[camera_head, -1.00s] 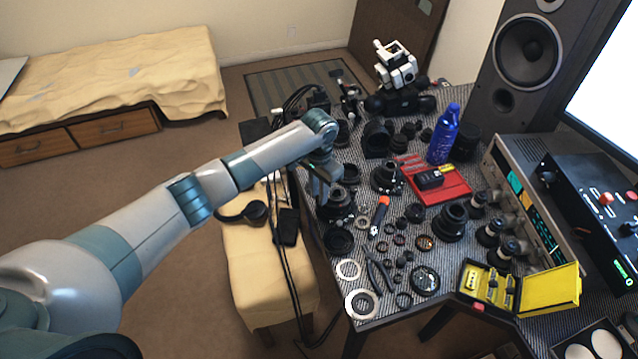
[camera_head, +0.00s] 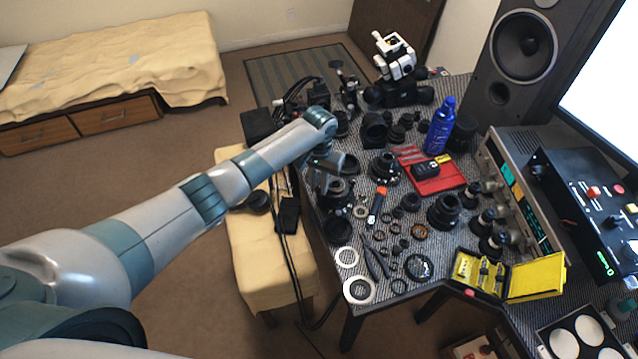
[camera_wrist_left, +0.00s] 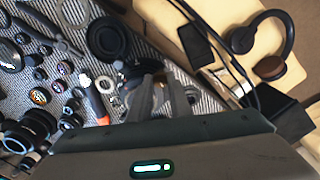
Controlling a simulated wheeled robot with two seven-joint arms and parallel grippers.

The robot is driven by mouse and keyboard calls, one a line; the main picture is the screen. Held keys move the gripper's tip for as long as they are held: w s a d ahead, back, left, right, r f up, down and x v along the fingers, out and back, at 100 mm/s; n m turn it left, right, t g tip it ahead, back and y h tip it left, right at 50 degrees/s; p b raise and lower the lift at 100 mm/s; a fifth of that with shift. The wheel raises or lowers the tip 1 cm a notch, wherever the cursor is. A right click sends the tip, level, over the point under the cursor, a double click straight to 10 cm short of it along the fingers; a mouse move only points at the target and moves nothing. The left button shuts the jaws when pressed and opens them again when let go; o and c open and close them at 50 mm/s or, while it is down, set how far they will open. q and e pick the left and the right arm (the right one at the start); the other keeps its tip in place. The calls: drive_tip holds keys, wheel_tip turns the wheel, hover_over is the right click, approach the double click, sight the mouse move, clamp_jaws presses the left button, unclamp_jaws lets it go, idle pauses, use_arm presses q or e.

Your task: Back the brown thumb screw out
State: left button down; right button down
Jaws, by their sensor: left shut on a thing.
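My left gripper (camera_head: 322,176) is at the dark lens assembly (camera_head: 336,192) near the left edge of the bench. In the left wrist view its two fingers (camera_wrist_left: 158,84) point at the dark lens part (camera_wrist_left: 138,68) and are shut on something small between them. The brown thumb screw itself is not clearly seen; the fingers and the gripper body cover that spot. My right gripper is not in view.
An orange-handled screwdriver (camera_head: 377,206), a black ring (camera_head: 338,231) and pale rings (camera_head: 359,290) lie close by. Lens barrels, a red tray (camera_head: 439,184) and a blue bottle (camera_head: 440,128) crowd the bench. A padded bench with headphones (camera_wrist_left: 262,40) stands beside it.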

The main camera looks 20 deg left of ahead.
use_arm(q)
drive_tip(key=c, duration=1.6)
unclamp_jaws()
drive_tip(key=shift+r, duration=0.15)
